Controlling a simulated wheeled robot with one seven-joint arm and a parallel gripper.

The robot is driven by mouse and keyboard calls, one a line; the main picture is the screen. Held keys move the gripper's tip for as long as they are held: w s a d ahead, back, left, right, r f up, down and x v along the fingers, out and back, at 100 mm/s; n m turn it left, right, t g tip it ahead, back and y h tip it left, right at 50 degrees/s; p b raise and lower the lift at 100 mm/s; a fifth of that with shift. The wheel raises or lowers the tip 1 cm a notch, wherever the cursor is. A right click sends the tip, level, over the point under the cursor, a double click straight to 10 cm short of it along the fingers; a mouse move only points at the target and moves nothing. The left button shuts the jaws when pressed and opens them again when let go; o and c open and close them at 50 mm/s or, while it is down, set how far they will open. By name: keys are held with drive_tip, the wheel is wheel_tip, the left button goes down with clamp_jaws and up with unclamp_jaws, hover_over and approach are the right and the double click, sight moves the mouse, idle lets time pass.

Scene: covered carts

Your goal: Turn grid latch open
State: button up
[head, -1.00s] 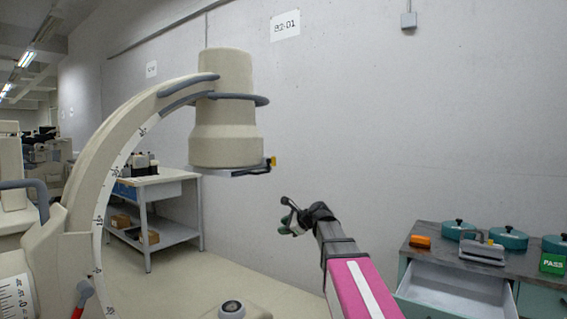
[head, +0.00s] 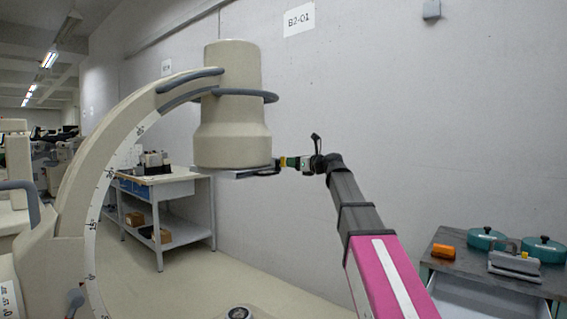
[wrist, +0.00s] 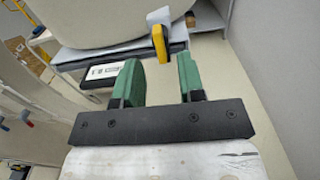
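The yellow grid latch (head: 283,162) is at the right end of the thin grid plate (head: 238,174) under the beige detector head (head: 232,110). In the wrist view the yellow latch (wrist: 159,43) hangs from the plate's edge, its lower end just ahead of and between my fingertips. My gripper (wrist: 158,68) has two green fingers, held apart with a clear gap. In the head view my gripper (head: 292,162) is right beside the latch. I cannot tell whether either finger touches it.
The curved C-arm (head: 110,175) fills the left side. A grey wall stands behind my arm. A workbench (head: 165,190) is at the back left. At right, a cabinet top (head: 460,268) holds teal pots and an orange box (head: 443,250). Floor between is clear.

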sight(283, 161)
drive_tip(key=x, duration=0.6)
clamp_jaws()
